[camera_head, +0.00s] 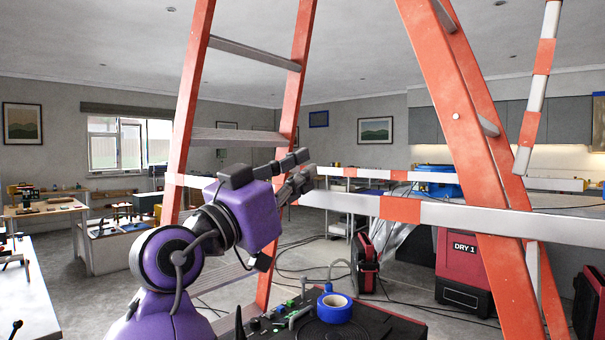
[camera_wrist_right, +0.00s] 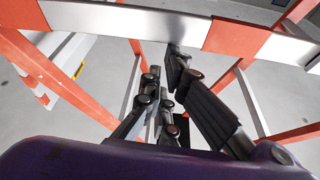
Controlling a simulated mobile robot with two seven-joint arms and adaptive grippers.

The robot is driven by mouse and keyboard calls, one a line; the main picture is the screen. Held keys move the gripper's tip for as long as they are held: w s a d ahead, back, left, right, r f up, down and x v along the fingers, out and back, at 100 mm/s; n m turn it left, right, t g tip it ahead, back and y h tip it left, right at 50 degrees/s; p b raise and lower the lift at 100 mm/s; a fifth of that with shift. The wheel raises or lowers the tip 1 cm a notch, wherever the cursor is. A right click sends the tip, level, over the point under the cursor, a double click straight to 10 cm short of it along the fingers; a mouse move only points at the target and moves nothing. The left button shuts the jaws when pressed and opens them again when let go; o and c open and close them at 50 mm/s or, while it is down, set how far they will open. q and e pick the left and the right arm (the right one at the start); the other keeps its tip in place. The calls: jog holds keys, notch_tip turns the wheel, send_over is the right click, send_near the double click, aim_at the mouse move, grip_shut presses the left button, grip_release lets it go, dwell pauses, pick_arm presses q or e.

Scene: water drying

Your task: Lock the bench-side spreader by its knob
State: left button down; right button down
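My right gripper (camera_head: 306,168) has dark fingers and a purple wrist. A second striped bar (camera_head: 375,174) lies behind. I cannot make out a locking knob. My left gripper is out of view.
A dark box (camera_head: 385,325) with a blue tape roll (camera_head: 334,307) stands below the arm. A red dryer (camera_head: 463,262) stands behind the right ladder leg, with cables on the floor. Workbenches (camera_head: 45,210) line the left. The ladder's orange legs frame the gripper closely.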

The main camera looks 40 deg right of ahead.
jog(key=v, duration=1.2)
